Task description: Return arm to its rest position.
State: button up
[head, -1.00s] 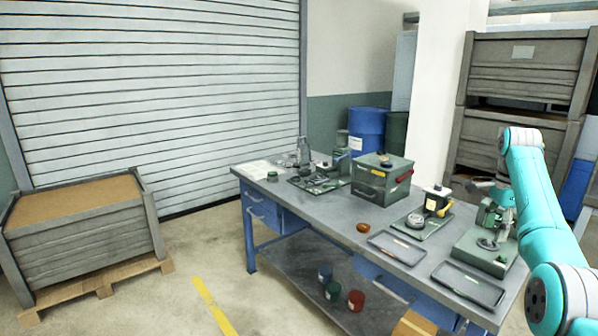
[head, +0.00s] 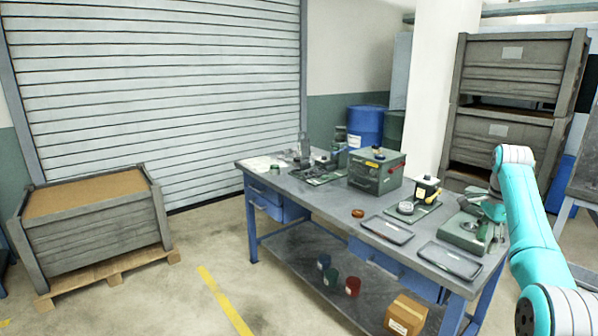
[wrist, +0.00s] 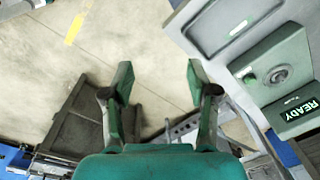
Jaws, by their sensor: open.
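My arm shows at the right of the head view, raised beside the workbench (head: 335,212). My gripper (wrist: 158,82) shows in the wrist view with its two green fingers spread apart and nothing between them. Below the fingers lie the concrete floor and a dark grey slatted panel or crate.
On the bench are a grey-green box (head: 376,172), a yellow-and-black device (head: 427,190), two flat trays (head: 388,230) and a small orange ring (head: 358,213). A cardboard box (head: 405,315) is on the lower level. Stacked crates (head: 520,65) stand behind. Floor at front left is free.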

jog(key=s+a+f+n+t+h, duration=0.15)
jog(key=a+f, duration=0.35)
jog(key=f, duration=1.1)
jog(key=s+a+f+n+t+y, duration=0.1)
jog(key=a+f+n+t, duration=0.2)
jog(key=f, duration=1.3)
jog(key=s+a+f+n+t, duration=0.1)
jog(key=s+a+f+n, duration=0.1)
jog(key=s+a+f, duration=0.55)
jog(key=s+a+f+n+t, duration=0.1)
jog(key=s+a+f+n, duration=0.3)
jog(key=s+f, duration=0.6)
jog(key=s+a+r+n+t, duration=0.2)
jog(key=s+a, duration=0.3)
jog(key=s, duration=0.7)
jog(key=s+a+r+n+t, duration=0.15)
jog(key=s+a, duration=0.25)
jog(key=s, duration=0.9)
jog(key=s+a+r+n+t, duration=0.1)
jog(key=s+r+n+t, duration=0.1)
jog(key=s+r, duration=0.7)
jog(key=s+a+r+n+t, duration=0.2)
jog(key=s+r, duration=0.8)
jog(key=r, duration=0.6)
jog(key=shift+s+a+r+n, duration=0.15)
jog(key=shift+a+r+n, duration=0.2)
jog(key=shift+n, duration=0.25)
